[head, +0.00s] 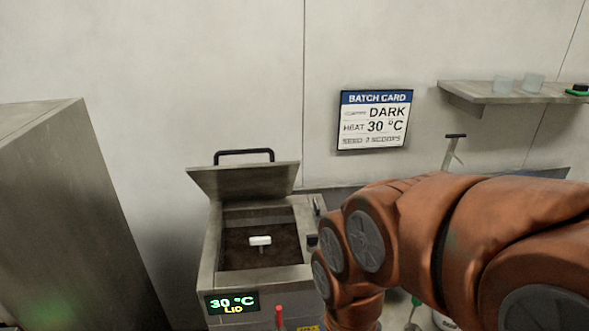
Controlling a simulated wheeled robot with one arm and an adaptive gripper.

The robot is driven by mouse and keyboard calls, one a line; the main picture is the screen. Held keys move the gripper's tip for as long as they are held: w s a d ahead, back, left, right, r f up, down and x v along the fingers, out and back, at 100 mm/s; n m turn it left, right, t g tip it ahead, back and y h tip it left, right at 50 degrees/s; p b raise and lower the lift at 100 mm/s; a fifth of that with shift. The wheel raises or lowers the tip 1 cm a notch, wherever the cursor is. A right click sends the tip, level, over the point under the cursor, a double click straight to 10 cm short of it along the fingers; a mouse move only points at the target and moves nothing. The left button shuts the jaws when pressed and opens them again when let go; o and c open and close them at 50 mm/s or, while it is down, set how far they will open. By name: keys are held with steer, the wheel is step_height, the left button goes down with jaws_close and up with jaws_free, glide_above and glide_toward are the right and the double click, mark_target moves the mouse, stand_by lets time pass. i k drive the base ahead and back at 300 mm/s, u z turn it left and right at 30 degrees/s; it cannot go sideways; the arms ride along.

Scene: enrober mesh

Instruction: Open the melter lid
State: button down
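The melter (208,262) is a grey metal box left of centre. Its lid (245,180) stands raised and tilted back at the rear, with a black bar handle (244,152) along its top edge. The opening shows dark brown contents, with a small white T-shaped piece (260,241) in the middle. The front display (232,303) reads 30 °C and LID. My orange arm covers the lower right and bends down beside the melter's right side. My gripper is not visible; the arm or the frame's lower edge hides it.
A large grey cabinet (70,215) stands at left. A batch card (374,120) on the wall reads DARK, HEAT 30 °C. A wall shelf (500,95) at upper right holds two clear cups and a green-black item. A red-tipped lever (279,312) stands before the melter.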

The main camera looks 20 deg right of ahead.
mark_target(272, 179)
steer(key=z, duration=1.05)
steer(key=k, duration=1.05)
steer(key=u, duration=1.85)
steer(key=i, duration=0.5)
